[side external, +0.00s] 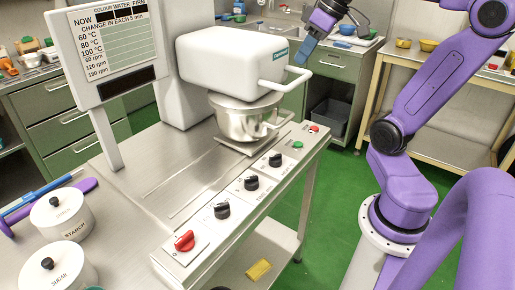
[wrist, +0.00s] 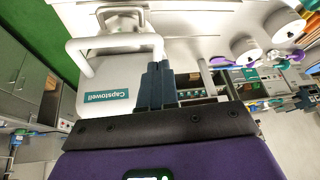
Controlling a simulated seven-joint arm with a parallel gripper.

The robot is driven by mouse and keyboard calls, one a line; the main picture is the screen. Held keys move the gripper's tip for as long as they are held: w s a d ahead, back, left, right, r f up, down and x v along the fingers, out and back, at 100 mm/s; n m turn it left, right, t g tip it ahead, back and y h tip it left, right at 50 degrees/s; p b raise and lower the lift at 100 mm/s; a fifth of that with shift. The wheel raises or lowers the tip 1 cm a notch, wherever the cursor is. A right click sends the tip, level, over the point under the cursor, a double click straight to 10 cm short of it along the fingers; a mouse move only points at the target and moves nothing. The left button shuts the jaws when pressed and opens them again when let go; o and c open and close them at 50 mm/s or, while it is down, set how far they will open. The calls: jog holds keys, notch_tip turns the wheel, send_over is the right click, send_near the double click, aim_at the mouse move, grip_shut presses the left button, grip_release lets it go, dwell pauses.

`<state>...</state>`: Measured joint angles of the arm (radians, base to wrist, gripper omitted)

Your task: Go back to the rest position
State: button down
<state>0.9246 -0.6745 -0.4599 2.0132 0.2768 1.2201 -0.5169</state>
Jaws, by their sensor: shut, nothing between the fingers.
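My gripper (side external: 304,50) is up at the top of the side view, right of the white mixer head (side external: 232,60) and above its bar handle (side external: 290,80). Its blue fingers are together with nothing held, as the wrist view also shows (wrist: 157,84). The gripper looks apart from the machine in the side view; the exact gap is hard to judge. The steel kettle (side external: 245,118) sits under the head. In the wrist view the mixer head (wrist: 105,75) appears upside down, partly behind the fingers, with its handle (wrist: 85,45) at the upper left.
The steel bench front carries a red knob (side external: 184,241), several black knobs (side external: 222,210) and green (side external: 297,145) and red (side external: 314,128) buttons. A sign (side external: 115,45) and starch (side external: 60,216) and sugar (side external: 65,268) jars stand left. Green floor (side external: 350,190) is open between bench and arm.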

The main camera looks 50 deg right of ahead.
jog(key=s+a+f+n+g, duration=0.3)
jog(key=s+a+f+n, duration=0.2)
jog(key=a+f, duration=0.65)
jog(key=s+a+f+n+g+h, duration=0.1)
jog(key=s+a+f+n, duration=0.4)
jog(key=s, duration=0.5)
jog(key=shift+s+a+f+g, duration=0.2)
jog(key=shift+s+f+g, duration=0.15)
jog(key=shift+f, duration=0.15)
